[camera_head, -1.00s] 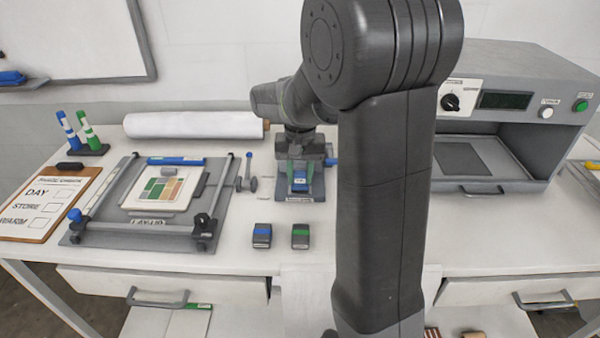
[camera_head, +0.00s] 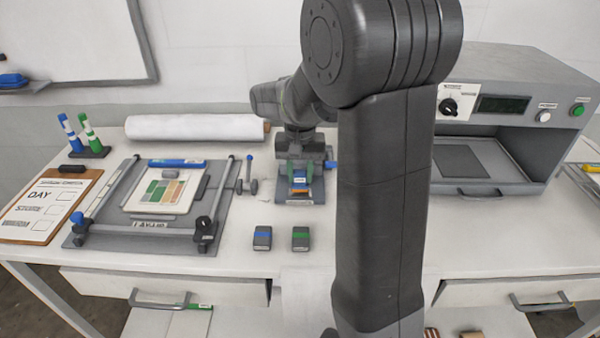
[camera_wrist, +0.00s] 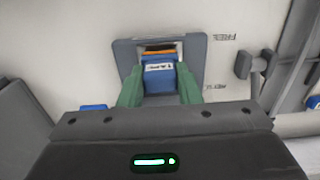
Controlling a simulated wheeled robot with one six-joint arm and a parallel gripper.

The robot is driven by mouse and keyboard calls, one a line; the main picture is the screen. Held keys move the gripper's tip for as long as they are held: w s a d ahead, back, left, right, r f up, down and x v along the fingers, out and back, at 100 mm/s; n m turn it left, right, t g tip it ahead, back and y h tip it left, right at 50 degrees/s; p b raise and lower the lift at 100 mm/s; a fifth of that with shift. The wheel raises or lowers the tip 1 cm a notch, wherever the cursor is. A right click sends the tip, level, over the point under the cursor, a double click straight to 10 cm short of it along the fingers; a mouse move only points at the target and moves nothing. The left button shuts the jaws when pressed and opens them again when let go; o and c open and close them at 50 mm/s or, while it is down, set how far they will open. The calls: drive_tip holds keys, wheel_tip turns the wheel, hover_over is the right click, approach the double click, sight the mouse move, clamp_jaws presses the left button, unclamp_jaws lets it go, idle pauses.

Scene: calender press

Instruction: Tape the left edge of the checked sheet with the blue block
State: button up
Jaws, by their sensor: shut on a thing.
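My gripper (camera_wrist: 160,92) is shut on the blue block (camera_wrist: 158,76), which has a white label reading TAPE; its green fingers lie on either side of it. The block also shows in the head view (camera_head: 299,180), over the grey holder (camera_head: 314,194) at the table's middle back. I cannot tell whether it is clear of the holder. An orange strip shows beside the block. The checked sheet (camera_head: 165,186), with green, tan and reddish squares, lies on a white backing inside the lay-up frame (camera_head: 150,233) at left. My gripper is to its right.
Two dark blocks, one blue-banded (camera_head: 262,238) and one green-banded (camera_head: 300,238), stand in front of the holder. A white roll (camera_head: 195,127) lies behind the frame. A clipboard (camera_head: 45,205) lies at left, and the press (camera_head: 510,110) stands at right.

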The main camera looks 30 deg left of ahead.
drive_tip(key=shift+r+p, duration=2.55)
drive_tip(key=shift+r, duration=0.85)
drive_tip(key=shift+a, duration=0.1)
